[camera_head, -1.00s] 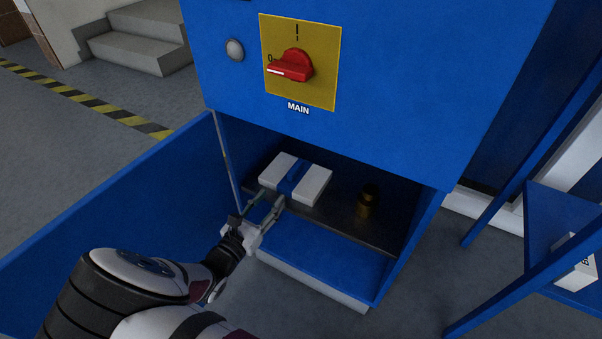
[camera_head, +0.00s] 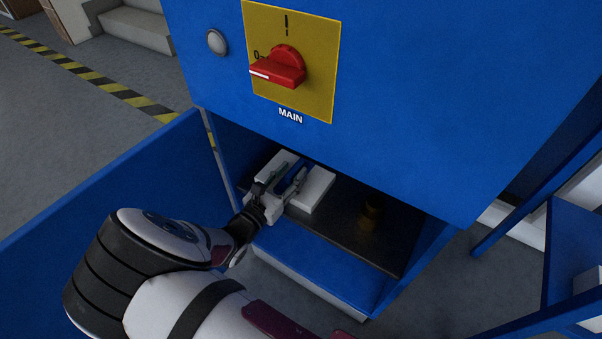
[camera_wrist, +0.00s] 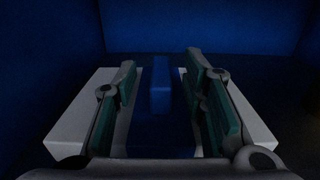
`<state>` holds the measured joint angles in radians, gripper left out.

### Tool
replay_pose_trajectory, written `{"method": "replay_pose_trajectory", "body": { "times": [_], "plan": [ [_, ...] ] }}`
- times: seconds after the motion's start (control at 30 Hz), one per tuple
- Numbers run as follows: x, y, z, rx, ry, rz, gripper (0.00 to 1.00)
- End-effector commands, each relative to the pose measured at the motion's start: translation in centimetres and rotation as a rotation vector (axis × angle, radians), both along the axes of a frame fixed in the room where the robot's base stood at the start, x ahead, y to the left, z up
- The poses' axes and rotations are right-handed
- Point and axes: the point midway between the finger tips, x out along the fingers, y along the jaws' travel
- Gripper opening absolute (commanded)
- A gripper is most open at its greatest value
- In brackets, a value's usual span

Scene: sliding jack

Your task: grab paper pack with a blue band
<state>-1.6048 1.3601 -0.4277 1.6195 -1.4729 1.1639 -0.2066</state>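The white paper pack with a blue band (camera_head: 317,187) lies on the dark floor of the blue cabinet's lower compartment. In the wrist view the pack (camera_wrist: 260,130) shows white at both sides, with the dark blue band (camera_wrist: 160,137) and a raised blue part (camera_wrist: 160,90) in the middle. My gripper (camera_head: 290,183) is over the pack. In the wrist view my gripper (camera_wrist: 163,95) is open, one finger on each side of the raised blue part, with gaps between. Whether the fingers touch the pack's top, I cannot tell.
A brassy cylinder (camera_head: 371,211) stands right of the pack in the compartment. The open blue door (camera_head: 100,205) is at the left. The cabinet front with a red switch (camera_head: 281,68) overhangs the opening. A blue frame (camera_head: 575,255) stands at the right.

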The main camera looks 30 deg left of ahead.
Motion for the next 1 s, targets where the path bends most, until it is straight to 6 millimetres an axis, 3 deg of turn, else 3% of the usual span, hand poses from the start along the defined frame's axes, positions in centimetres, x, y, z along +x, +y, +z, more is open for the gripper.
{"method": "replay_pose_trajectory", "body": {
  "times": [0.13,0.3,1.0],
  "plan": [
    [0.0,0.0,0.0,0.000,0.000,0.000,0.36],
    [0.0,0.0,0.0,0.001,0.000,-0.001,0.00],
    [0.6,-0.2,1.1,0.002,-0.002,-0.011,0.00]
  ]
}}
